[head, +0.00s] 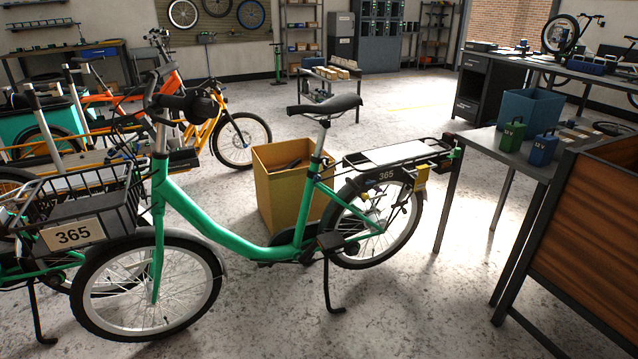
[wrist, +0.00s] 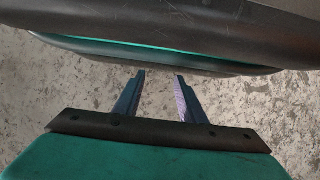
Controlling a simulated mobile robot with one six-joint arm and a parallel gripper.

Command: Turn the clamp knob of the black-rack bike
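A green bike (head: 225,236) stands on its kickstand in the middle of the head view, its front wheel at the left. It has a dark rear rack (head: 432,150) with a pale flat top, a black saddle (head: 325,105) and a plate reading 365 on the front basket. A seat-post collar (head: 317,158) shows below the saddle; I cannot make out a clamp knob for certain. My gripper (wrist: 161,78) shows only in the wrist view. Its two fingers are apart, with bare floor between them and nothing held.
A cardboard box (head: 290,190) stands behind the bike. A table (head: 492,148) with a blue bin (head: 530,108) is close to the rack's right end. A brown wooden panel (head: 580,240) fills the right foreground. Orange and yellow bikes crowd the left. Floor in front is clear.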

